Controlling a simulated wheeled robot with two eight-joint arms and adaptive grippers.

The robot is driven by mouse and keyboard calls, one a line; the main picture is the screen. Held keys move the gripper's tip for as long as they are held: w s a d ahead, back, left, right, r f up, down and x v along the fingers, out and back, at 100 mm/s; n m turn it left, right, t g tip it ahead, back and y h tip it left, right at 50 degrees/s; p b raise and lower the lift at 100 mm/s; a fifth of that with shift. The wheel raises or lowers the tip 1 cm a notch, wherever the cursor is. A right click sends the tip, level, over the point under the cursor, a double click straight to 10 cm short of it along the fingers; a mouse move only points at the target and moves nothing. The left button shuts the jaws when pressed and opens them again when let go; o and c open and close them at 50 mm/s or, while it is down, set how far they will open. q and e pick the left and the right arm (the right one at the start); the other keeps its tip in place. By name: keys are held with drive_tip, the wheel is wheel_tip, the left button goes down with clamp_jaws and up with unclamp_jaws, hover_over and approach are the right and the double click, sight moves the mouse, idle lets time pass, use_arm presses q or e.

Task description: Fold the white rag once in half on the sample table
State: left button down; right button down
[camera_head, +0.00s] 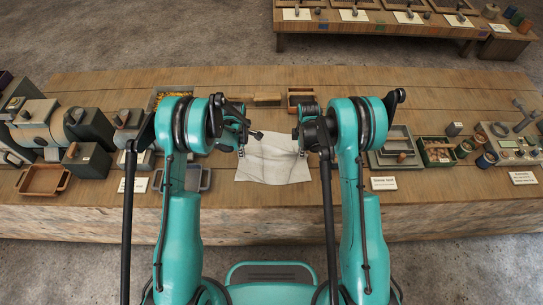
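The white rag (271,165) lies on the wooden sample table (225,213), in the middle between my two arms. It looks mostly flat with some wrinkles, and its front edge is uneven. My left gripper (241,151) is at the rag's left edge. My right gripper (302,151) is at its right edge. Both point down and look small and partly hidden behind my arm links. I cannot tell whether the fingers touch the cloth or are closed on it.
Grey machines (88,126) and a wooden tray (43,180) stand at the left. Grey trays (392,157), a green box (437,152) and small cans crowd the right. A wooden block (267,99) lies behind the rag. Bare wood shows in front of the rag.

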use_arm(q)
drive_tip(key=shift+r, duration=0.1)
